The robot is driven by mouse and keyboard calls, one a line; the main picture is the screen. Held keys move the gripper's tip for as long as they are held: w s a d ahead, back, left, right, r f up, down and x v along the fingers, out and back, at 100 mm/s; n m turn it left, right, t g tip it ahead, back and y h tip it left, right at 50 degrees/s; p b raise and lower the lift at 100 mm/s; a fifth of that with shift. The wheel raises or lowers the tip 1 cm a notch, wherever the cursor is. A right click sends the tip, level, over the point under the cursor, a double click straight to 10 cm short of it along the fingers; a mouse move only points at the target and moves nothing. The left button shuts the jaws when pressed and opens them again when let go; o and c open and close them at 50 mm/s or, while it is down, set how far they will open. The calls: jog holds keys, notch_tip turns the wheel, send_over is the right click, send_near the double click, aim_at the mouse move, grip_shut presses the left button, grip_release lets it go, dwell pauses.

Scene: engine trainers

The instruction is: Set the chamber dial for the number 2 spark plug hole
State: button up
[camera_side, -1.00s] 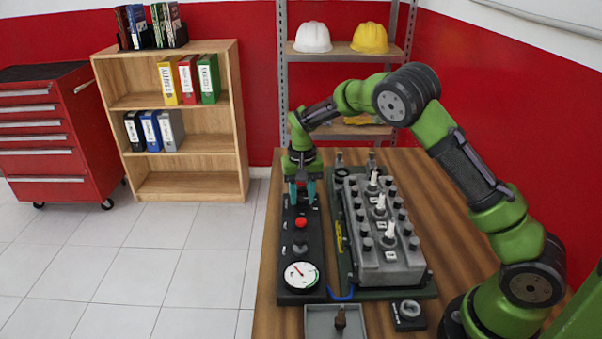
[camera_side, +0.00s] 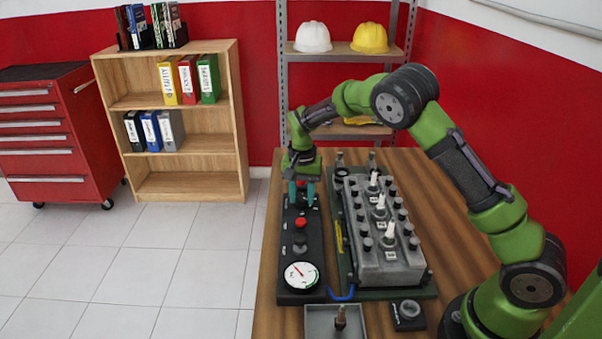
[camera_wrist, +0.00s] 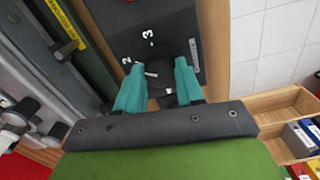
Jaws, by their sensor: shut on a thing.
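The chamber dial (camera_wrist: 165,72) is a dark round knob on the far part of the black panel (camera_side: 287,262). White numbers 2 and 3 show beside it in the wrist view; other markings are hidden by my fingers. My gripper (camera_side: 301,199) points down with its teal fingers shut on the dial, one on each side. In the wrist view the gripper (camera_wrist: 160,70) straddles the knob. A white mark shows on the dial by the left finger; I cannot tell exactly which number it points to. The engine head (camera_side: 385,268) stands right of the panel with white-topped plugs.
On the panel nearer the camera are a red button (camera_side: 301,222), a dark knob (camera_side: 299,246) and a round gauge (camera_side: 301,275). A grey tray (camera_side: 316,334) holding a brownish part and a small black block (camera_side: 409,325) lie in front. Bare table lies right of the engine head.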

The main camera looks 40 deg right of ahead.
aim_at(302, 197)
jog(key=o, duration=1)
notch_tip(302, 197, up, 17)
jog(key=shift+r, duration=0.1)
jog(key=shift+w, duration=0.1)
